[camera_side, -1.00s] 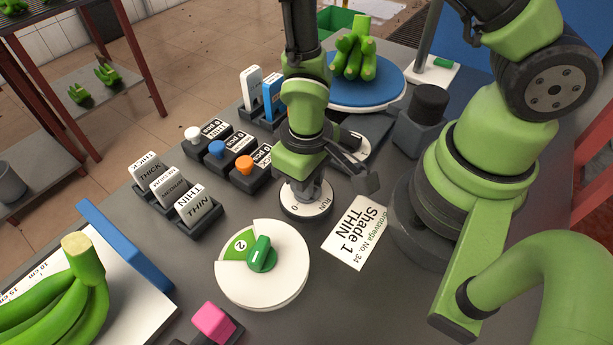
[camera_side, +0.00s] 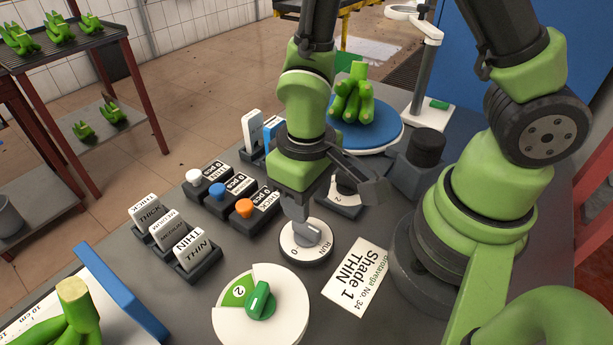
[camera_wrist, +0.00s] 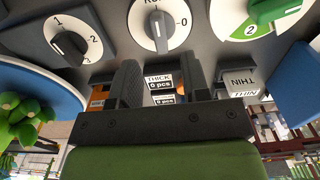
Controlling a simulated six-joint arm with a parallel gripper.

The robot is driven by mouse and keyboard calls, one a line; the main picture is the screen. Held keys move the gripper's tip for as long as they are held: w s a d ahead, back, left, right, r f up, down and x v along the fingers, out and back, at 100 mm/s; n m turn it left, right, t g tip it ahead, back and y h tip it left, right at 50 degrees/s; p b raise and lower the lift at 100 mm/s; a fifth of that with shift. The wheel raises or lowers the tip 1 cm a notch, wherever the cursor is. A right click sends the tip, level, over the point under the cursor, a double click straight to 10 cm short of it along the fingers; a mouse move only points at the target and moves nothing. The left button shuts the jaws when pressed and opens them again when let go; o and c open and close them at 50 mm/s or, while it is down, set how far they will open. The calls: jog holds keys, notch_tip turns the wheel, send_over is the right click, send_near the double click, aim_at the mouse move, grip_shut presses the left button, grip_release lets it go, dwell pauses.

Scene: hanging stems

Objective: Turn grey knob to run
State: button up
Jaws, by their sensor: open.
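The grey knob (camera_side: 313,234) sits on a round white dial marked 0 and RUN, in the middle of the bench in the side view. In the wrist view the knob (camera_wrist: 159,28) shows at the top. Its bar lies roughly in line with the RUN mark, with 0 off to the right. My gripper (camera_side: 298,208) is just above and behind the knob in the side view and partly covers it. In the wrist view its two fingers (camera_wrist: 161,82) stand apart with nothing held between them. The knob is beyond the fingertips, and I see no contact there.
A white dial with a green knob (camera_side: 261,300) stands in front. Another numbered dial (camera_side: 345,193) is close behind my gripper. Button blocks (camera_side: 217,189) and THICK/THIN rockers (camera_side: 195,250) stand left. A Shade 1 THIN card (camera_side: 357,276) lies right. A blue turntable (camera_side: 375,138) holds bananas.

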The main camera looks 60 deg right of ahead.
jog(key=shift+r, duration=1.8)
jog(key=s+d+r+m+t+y, duration=0.1)
jog(key=s+d+r+m+t, duration=0.1)
jog(key=r, duration=0.7)
jog(key=s+d+r+m+t+y, duration=0.1)
jog(key=s+d+r+m+t, duration=0.1)
jog(key=r, duration=0.7)
jog(key=s+d+t, duration=0.1)
jog(key=s+t, duration=0.1)
jog(key=t, duration=0.1)
jog(key=shift+d+r, duration=0.3)
jog(key=shift+d, duration=0.1)
jog(key=shift+s, duration=0.1)
